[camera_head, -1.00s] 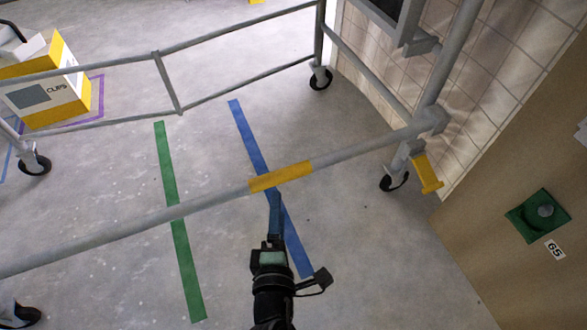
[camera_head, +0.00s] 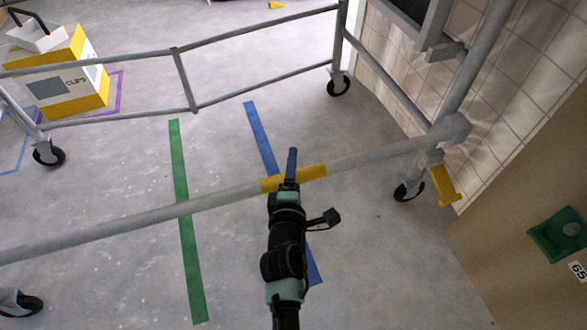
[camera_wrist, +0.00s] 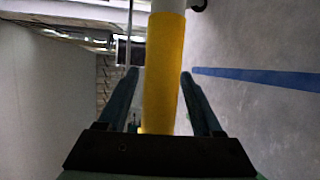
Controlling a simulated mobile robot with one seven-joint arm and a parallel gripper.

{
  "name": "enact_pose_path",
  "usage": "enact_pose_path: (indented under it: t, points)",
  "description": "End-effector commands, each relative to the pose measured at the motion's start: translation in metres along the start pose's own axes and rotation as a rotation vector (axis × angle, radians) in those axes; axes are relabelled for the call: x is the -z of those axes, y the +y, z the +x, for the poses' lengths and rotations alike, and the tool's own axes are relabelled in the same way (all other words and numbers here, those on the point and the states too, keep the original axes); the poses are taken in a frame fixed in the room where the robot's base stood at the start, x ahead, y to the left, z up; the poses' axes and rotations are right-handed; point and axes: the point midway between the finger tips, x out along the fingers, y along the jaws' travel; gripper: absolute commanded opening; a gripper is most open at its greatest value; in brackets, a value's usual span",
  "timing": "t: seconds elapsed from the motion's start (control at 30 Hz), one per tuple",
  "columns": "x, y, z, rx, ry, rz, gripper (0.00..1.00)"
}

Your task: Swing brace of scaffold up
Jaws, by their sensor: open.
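The scaffold's brace (camera_head: 110,229) is a long grey tube. It slopes from the lower left up to the upright at right in the head view. A yellow band (camera_head: 313,172) wraps its middle; the band also fills the centre of the wrist view (camera_wrist: 162,60). My gripper (camera_head: 291,162) is at the yellow band. In the wrist view its two open fingers (camera_wrist: 160,74) lie on either side of the band, with a gap visible beside each. A yellow bracket (camera_head: 444,185) sits on the right upright, below the brace's end.
The scaffold's far rails (camera_head: 260,27) and black castors (camera_head: 338,86) stand behind. A yellow and white box (camera_head: 60,82) is at upper left. A tiled wall and a tan panel (camera_head: 510,250) with a green patch close the right side. Green and blue tape marks the open floor.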

Motion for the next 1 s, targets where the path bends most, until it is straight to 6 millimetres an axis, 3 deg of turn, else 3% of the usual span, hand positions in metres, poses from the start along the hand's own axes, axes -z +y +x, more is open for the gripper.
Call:
enact_pose_path:
  t: [0.23, 0.6, 1.0]
  points:
    - [-0.0002, -0.0002, 0.0006, 0.001, 0.0, 0.0, 0.67]
    - [0.0, -0.0002, 0.0003, 0.001, 0.0, 0.0, 0.02]
    - [0.0001, -0.0003, 0.0002, 0.001, 0.0, 0.0, 0.0]
